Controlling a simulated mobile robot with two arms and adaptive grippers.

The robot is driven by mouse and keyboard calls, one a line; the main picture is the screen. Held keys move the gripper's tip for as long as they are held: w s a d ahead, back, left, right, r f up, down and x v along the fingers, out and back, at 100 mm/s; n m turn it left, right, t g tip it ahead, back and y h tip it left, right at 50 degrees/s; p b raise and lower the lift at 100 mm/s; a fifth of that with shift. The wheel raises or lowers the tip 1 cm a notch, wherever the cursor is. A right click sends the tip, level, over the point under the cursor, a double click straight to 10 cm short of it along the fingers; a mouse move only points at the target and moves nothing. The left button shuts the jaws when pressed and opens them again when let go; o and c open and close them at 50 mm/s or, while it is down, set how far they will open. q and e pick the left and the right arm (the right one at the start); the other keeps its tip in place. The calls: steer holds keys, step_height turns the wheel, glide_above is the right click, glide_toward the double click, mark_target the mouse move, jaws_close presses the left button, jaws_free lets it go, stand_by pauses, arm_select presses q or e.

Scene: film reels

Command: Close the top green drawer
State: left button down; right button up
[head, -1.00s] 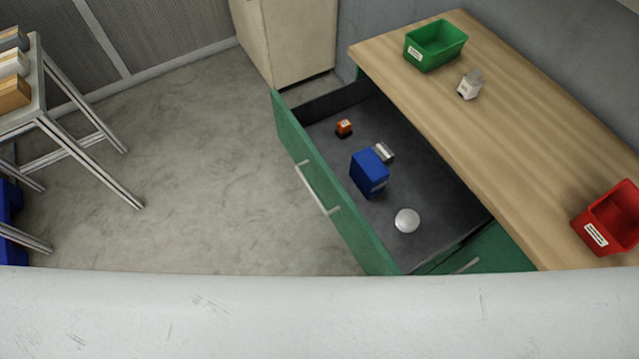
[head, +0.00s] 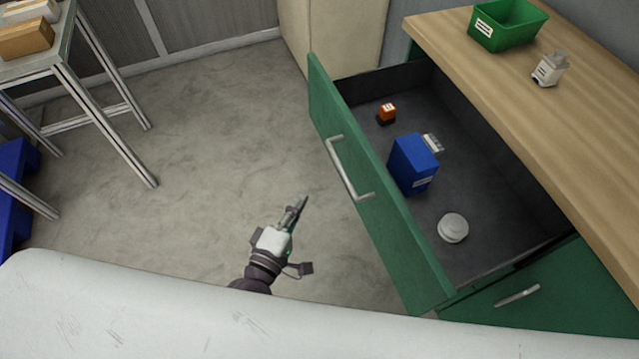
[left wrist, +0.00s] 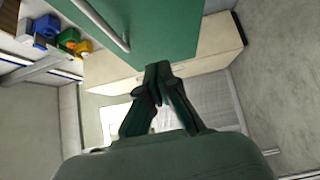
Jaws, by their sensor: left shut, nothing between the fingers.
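The top green drawer (head: 385,210) is pulled far out from under the wooden worktop in the head view. Its front faces left and carries a pale bar handle (head: 348,168). Inside lie a blue box (head: 411,165), a small orange and black item (head: 387,113), a white round item (head: 453,228) and a small grey-white item (head: 433,143). My left gripper (head: 303,200) is shut and empty, over the floor left of the drawer front and apart from it. In the left wrist view its fingertips (left wrist: 158,70) meet below the green front (left wrist: 165,40). My right gripper is not in view.
The worktop (head: 500,95) holds a green bin (head: 507,25) and a small white item (head: 549,69). A metal-framed table (head: 105,95) stands at the left. A beige cabinet (head: 340,35) stands behind the drawer. The floor between is clear.

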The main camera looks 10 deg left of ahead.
arm_select(q)
glide_toward(340, 152)
steer(key=w+a, duration=0.2)
steer(key=w, duration=0.2)
steer(key=shift+w+d+r+p, duration=0.1)
steer(key=shift+w+d+p, duration=0.2)
steer(key=shift+d, duration=0.3)
steer(key=shift+w+d+r+p, duration=0.1)
steer(key=shift+w+d+p, duration=0.25)
steer(key=shift+d, duration=0.3)
steer(key=shift+w+d, duration=0.3)
steer(key=shift+d, duration=0.3)
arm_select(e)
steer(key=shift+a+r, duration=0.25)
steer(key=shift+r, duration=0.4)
